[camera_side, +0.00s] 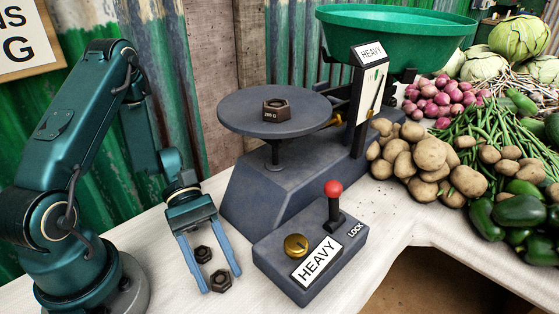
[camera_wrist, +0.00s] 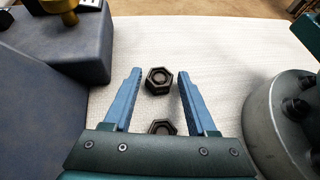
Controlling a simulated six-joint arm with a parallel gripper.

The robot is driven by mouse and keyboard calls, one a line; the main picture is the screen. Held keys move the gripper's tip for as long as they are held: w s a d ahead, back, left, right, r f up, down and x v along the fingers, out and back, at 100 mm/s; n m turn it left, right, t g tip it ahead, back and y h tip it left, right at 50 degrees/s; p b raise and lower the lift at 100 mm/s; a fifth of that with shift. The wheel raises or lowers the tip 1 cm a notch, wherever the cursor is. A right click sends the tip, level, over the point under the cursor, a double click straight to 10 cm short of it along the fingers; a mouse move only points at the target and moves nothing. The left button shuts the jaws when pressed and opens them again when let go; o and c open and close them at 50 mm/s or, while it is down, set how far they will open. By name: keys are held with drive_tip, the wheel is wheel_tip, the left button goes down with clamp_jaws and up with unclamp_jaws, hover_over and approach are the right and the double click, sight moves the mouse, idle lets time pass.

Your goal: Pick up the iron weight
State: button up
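My gripper (camera_side: 221,281) points down over the white table (camera_side: 165,255), its two blue fingers apart and nothing held between them. A dark hexagonal iron weight (camera_side: 221,281) lies on the table near the fingertips; in the wrist view this weight (camera_wrist: 159,81) sits just beyond and between the tips. A second hexagonal weight (camera_side: 203,254) lies behind it, and in the wrist view it (camera_wrist: 162,127) is partly hidden by the gripper body. A third weight (camera_side: 276,109), marked with grams, rests on the scale's round plate (camera_side: 310,115).
The balance scale (camera_side: 265,185) with a green pan (camera_side: 395,35) stands right of my gripper. A control box (camera_side: 312,255) labelled HEAVY, with a red-knobbed lever (camera_side: 334,190) and brass button (camera_side: 296,245), is close by. Potatoes (camera_side: 430,153), onions and green vegetables fill the right side.

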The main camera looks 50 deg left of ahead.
clamp_jaws()
drive_tip(key=shift+r, duration=0.15)
